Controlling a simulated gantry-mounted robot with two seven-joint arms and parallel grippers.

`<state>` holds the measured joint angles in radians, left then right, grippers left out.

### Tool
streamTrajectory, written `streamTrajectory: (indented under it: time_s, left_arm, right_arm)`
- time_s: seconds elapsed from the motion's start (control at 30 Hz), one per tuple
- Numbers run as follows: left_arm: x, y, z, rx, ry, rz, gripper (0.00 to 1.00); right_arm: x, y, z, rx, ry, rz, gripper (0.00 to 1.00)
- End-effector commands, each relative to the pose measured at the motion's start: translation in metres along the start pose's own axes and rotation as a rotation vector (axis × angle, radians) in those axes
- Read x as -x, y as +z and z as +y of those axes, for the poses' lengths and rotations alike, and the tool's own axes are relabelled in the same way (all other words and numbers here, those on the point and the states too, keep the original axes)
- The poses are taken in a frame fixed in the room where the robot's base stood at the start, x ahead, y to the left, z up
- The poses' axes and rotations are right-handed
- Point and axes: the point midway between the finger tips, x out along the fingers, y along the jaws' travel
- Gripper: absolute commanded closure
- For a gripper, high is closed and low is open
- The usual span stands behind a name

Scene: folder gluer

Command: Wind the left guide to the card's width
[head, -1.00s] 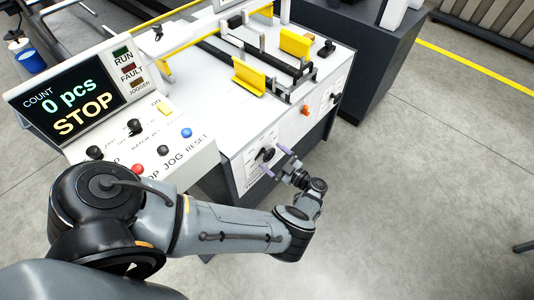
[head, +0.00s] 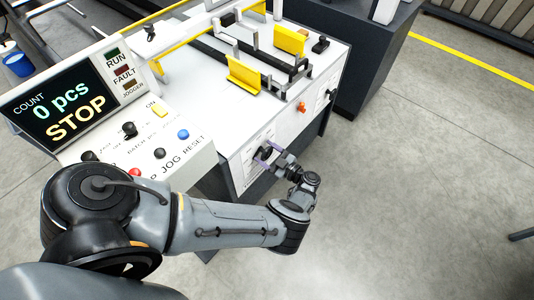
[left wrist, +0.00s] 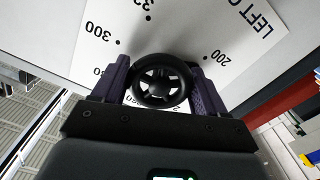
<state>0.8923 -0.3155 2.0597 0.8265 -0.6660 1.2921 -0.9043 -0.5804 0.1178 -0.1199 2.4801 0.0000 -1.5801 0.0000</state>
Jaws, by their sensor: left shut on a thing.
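My left gripper (head: 269,154) is at the front face of the white machine, shut on a black knob (left wrist: 160,82). In the left wrist view its two purple fingers flank the knob's round rim on both sides. Behind the knob is a white dial plate (left wrist: 100,50) with black dots, numbers such as 300 and 200, and text beginning "LEFT G", partly cut off. On the machine top, a yellow guide plate (head: 245,76) stands nearer, and another yellow plate (head: 289,41) stands farther right. I cannot make out a card. My right gripper is not in view.
A control panel (head: 70,103) reads "0 pcs STOP", with several buttons below. An orange knob (head: 301,107) and a black knob (head: 332,94) sit farther right on the front face. Open grey floor (head: 420,180) lies to the right.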

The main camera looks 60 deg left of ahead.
Motion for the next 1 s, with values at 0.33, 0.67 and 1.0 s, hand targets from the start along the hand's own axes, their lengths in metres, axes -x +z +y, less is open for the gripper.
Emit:
streamTrajectory:
  time_s: [0.33, 0.67, 1.0]
  left_arm:
    - [-0.0002, -0.001, 0.0002, 0.219, -0.001, 0.001, 0.58]
    - [0.0, -0.0002, 0.0003, 0.28, 0.0, 0.001, 0.58]
    - [0.0001, -0.0001, 0.0003, 0.278, 0.0, 0.0, 0.04]
  right_arm:
    - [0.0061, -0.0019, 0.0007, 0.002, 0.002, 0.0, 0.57]
    - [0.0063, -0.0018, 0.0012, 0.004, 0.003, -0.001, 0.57]
    - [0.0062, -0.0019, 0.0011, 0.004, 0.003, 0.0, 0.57]
